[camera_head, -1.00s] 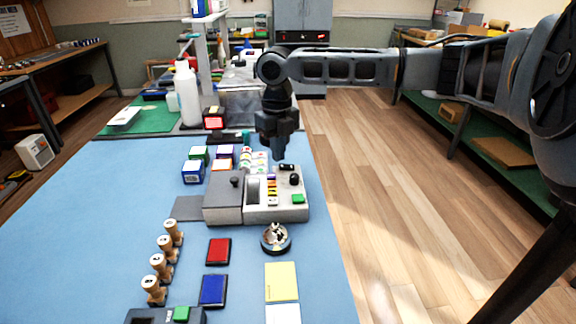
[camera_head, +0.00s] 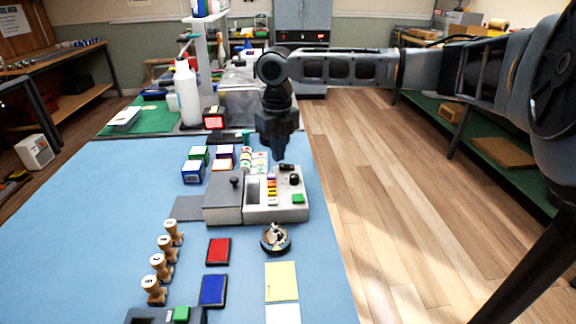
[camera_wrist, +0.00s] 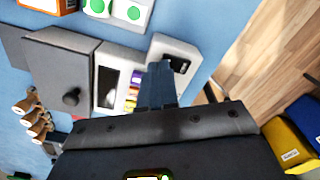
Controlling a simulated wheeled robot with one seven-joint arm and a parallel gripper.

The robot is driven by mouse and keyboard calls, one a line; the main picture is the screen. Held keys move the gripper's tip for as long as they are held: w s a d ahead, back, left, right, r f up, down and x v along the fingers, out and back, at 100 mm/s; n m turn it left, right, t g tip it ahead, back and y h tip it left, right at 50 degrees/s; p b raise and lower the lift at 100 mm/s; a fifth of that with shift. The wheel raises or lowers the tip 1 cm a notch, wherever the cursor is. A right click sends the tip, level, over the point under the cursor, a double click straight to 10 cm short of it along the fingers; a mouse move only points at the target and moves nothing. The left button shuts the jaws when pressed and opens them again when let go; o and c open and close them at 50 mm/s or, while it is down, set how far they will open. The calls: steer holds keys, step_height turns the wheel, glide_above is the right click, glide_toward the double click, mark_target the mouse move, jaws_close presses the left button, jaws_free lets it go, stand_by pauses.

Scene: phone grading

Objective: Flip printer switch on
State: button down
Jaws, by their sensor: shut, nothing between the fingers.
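The printer (camera_head: 262,214) is a grey-white box on the blue table, with a dark screen, a column of coloured buttons, a black knob and a green button. Its dark switch (camera_head: 288,167) is at the far end of the control panel. The switch also shows in the wrist view (camera_wrist: 179,64), near the printer's corner. My gripper (camera_head: 279,158) is shut and empty, pointing down just above the far end of the panel. In the wrist view, the shut fingertips (camera_wrist: 160,68) are beside the switch and hide part of the panel. I cannot tell whether they touch.
Small coloured boxes (camera_head: 193,172) stand left behind the printer. A round metal dish (camera_head: 275,238), red and blue ink pads and wooden stamps (camera_head: 168,245) lie in front. A white bottle (camera_head: 187,93) stands farther back. The table's right edge is close to the printer.

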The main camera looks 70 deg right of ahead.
steer(key=shift+f+b, duration=0.45)
steer(key=shift+f, duration=0.55)
stand_by(0.4)
steer(key=shift+r, duration=0.1)
step_height(320, 180, up, 7)
steer(key=p, duration=0.6)
stand_by(0.7)
